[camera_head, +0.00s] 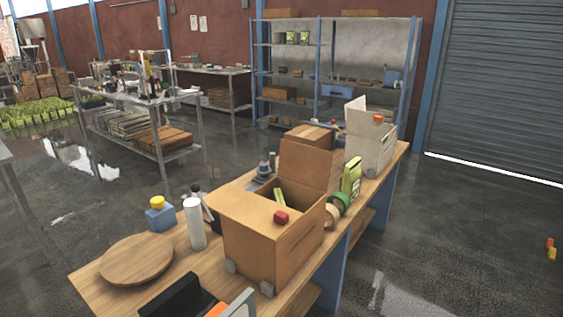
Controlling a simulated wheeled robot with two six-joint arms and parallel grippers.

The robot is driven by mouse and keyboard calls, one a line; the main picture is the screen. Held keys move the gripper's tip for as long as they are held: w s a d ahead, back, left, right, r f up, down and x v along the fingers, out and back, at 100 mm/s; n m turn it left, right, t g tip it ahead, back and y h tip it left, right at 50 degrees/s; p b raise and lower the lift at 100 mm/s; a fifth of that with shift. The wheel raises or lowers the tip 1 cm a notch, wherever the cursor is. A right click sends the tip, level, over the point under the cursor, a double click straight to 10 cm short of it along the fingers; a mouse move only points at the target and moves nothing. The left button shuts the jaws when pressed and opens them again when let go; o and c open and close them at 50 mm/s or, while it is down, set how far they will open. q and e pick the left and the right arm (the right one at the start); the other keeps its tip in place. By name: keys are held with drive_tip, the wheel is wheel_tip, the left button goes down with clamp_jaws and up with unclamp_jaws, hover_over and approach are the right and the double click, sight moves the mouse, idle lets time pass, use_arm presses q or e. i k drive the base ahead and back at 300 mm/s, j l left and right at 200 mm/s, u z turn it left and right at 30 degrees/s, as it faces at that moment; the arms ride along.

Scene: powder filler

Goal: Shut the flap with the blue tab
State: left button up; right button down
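A brown cardboard box (262,250) stands open on the wooden workbench. Its far flap (306,163) stands up, and a near-left flap (240,207) lies about level. A red tab (281,217) sits at the box's near-right top edge. I cannot make out a blue tab on this box. A pale grey box (371,146) stands farther back on the bench, with a raised flap (356,115) and an orange-red tab (378,118); no blue tab shows there either.
The workbench (88,277) also holds a round wooden board (136,260), a white cylinder (194,223), a blue container with yellow cap (160,214), green tape (340,203) and a green packet (351,178). A dark object (180,295) at the bottom edge is cut off.

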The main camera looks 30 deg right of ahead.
sight(311, 167)
drive_tip(key=l+u, duration=0.75)
drive_tip(key=l, duration=0.4)
drive_tip(key=k+l+u, duration=0.15)
drive_tip(key=l, duration=0.25)
drive_tip(key=k+l, duration=0.1)
drive_tip(key=l, duration=0.3)
drive_tip(key=l+u, duration=0.1)
drive_tip(key=l, duration=0.3)
drive_tip(key=k+l, duration=0.2)
drive_tip(key=l, duration=0.2)
drive_tip(key=k+l+u, duration=0.15)
drive_tip(key=l, duration=0.6)
drive_tip(key=k+u, duration=0.05)
